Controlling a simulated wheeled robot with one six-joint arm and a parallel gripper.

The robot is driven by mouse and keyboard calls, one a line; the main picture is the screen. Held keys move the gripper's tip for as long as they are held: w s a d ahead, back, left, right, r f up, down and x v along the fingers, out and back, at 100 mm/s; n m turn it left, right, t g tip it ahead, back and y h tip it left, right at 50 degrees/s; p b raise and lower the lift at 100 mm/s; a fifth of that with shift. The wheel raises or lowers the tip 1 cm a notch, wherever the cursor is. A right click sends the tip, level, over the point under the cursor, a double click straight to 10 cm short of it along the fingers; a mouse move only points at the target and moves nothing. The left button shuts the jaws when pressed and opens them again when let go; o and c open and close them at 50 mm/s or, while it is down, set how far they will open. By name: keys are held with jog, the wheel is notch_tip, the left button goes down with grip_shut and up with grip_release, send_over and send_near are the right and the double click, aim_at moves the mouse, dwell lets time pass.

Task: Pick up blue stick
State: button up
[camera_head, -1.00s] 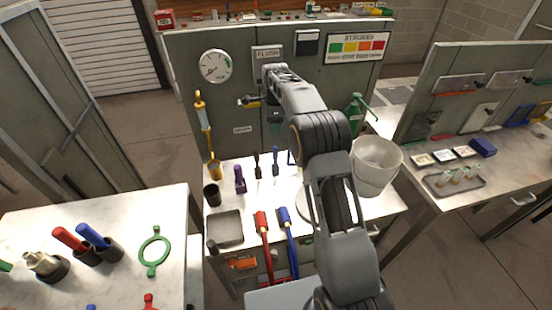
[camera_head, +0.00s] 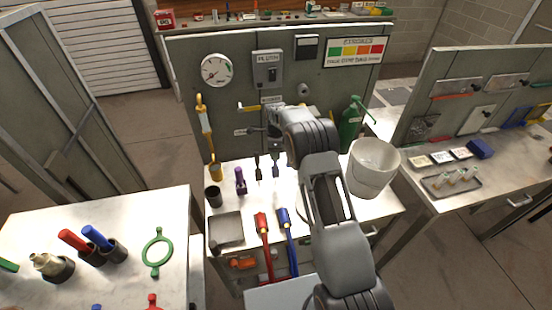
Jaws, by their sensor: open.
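A blue stick (camera_head: 97,237) leans tilted in a dark cup on the left table, beside a red stick (camera_head: 74,240) in a similar cup. A second blue-handled item (camera_head: 284,218) stands at the front of the middle bench, next to a red-handled one (camera_head: 262,222). My gripper (camera_head: 273,138) is open, in front of the grey panel and above the back of the middle bench. It is well to the right of the blue stick in the cup. Its fingertips are small and hard to make out, and no held object shows.
The middle bench holds a purple item (camera_head: 240,181), a dark cup (camera_head: 213,196), a grey tray (camera_head: 227,229) and a white bucket (camera_head: 373,167). A green ring tool (camera_head: 157,252) lies on the left table.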

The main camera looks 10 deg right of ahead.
jog(key=shift+f, duration=0.65)
jog(key=shift+c, duration=0.2)
grip_shut()
jog(key=shift+r, duration=0.1)
